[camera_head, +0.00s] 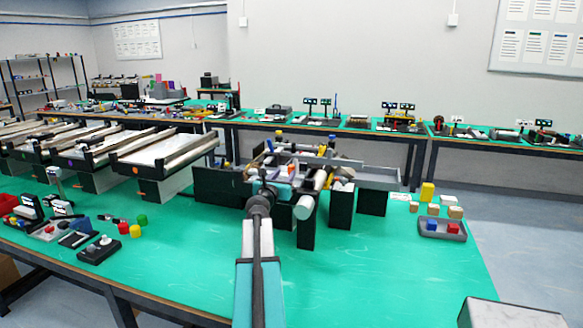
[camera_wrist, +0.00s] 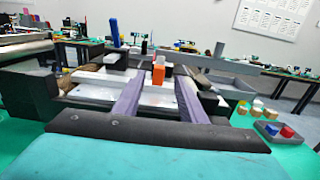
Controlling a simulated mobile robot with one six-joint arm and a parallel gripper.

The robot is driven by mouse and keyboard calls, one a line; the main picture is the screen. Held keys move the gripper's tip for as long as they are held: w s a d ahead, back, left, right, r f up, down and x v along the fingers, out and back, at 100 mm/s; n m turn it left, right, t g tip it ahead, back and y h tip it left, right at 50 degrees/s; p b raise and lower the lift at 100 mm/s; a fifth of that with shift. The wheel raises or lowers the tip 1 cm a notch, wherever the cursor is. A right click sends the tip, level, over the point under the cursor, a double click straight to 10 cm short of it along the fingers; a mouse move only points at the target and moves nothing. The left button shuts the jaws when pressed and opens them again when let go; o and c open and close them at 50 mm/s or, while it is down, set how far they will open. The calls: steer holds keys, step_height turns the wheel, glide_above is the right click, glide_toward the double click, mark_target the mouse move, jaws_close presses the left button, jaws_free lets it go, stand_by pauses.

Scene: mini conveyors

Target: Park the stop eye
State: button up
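My gripper (camera_wrist: 159,84) reaches over the conveyor (camera_head: 340,200) in the middle of the green table. Its two purple-grey fingers are spread apart, with nothing seen held between them. In the wrist view, a small upright orange block (camera_wrist: 158,74) stands beyond and between the fingertips, apart from them as far as I can tell. A tall blue post (camera_wrist: 114,32) stands farther back at the left. I cannot tell for sure which small part is the stop eye. In the head view, my arm hides part of the conveyor, and my fingertips are hard to make out.
A grey tray (camera_head: 442,236) with blue and red cubes sits to the right, near a yellow block (camera_head: 427,191) and several tan blocks. More conveyors (camera_head: 160,150) stand at left. Small devices and coloured pieces lie at the left front.

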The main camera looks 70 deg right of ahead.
mark_target(290, 167)
steer(key=shift+w+d+p, duration=0.15)
steer(key=shift+d+p, duration=0.2)
steer(key=shift+d, duration=2.1)
steer(key=shift+w+d+p, duration=0.15)
steer(key=shift+d+p, duration=0.2)
steer(key=shift+d, duration=2.05)
jaws_close()
